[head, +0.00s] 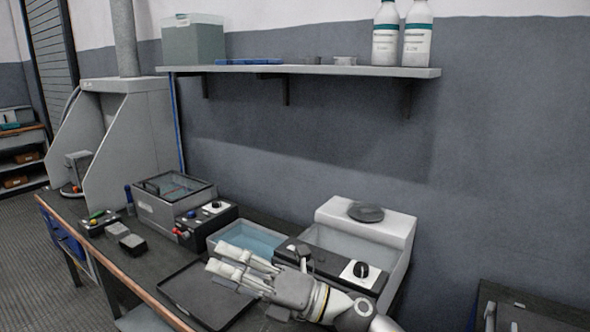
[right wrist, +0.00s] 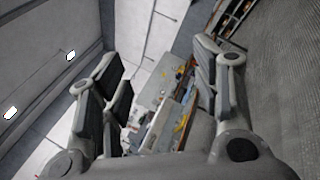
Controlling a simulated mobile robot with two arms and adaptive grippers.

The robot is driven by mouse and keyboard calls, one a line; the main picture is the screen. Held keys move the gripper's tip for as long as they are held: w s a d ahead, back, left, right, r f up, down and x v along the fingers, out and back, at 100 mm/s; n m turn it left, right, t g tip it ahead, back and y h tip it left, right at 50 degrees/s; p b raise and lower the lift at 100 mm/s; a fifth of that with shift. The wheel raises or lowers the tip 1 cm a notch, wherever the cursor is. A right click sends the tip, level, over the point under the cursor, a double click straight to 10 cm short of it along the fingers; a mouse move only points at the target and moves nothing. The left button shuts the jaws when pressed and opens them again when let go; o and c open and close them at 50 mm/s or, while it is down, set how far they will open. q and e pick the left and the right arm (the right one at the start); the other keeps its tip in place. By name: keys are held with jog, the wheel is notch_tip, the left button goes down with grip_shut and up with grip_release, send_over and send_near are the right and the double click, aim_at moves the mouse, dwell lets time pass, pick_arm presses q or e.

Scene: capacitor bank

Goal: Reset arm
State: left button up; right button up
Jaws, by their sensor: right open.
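My right gripper (head: 236,270) comes in from the lower right in the head view, above the front part of the dark bench near a flat black tray (head: 190,300). Its fingers point left and are apart, with nothing between them. In the right wrist view the gripper (right wrist: 155,85) is open and empty, with its finger pads spread wide and a distant workbench blurred between them. My left gripper is not in either view.
A blue-lined basin (head: 248,240), a grey glass-topped box (head: 172,200) and a white unit with a black knob (head: 361,269) stand along the bench. A wall shelf (head: 300,70) holds two bottles and a bin. A fume hood (head: 130,135) stands at left.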

jog(key=w+d+f+m+t+h, duration=0.25)
jog(key=d+m+t+h, duration=0.35)
jog(key=m, duration=0.5)
jog(key=w+d+f+m+t+h, duration=0.25)
jog(key=d+m+t+h, duration=0.35)
jog(key=m+t, duration=0.4)
jog(key=s+d+f+m+g+h, duration=0.35)
jog(key=d+f+m, duration=0.3)
jog(key=f, duration=0.25)
jog(key=s+d+f+m+g+h, duration=0.35)
jog(key=d+f+m+h, duration=0.2)
jog(key=d+f, duration=0.3)
jog(key=s+d+f+m+g, duration=0.25)
jog(key=s+f+g, duration=0.3)
jog(key=s, duration=0.65)
jog(key=s+d+f+m+g, duration=0.25)
jog(key=s+f+g, duration=0.35)
jog(key=s, duration=0.6)
notch_tip(320, 180, down, 26)
jog(key=s+d+f, duration=0.2)
jog(key=s+f, duration=1.5)
jog(key=s, duration=0.1)
jog(key=shift+d+f+g, duration=0.25)
jog(key=shift+d+g, duration=0.05)
jog(key=shift+g, duration=0.15)
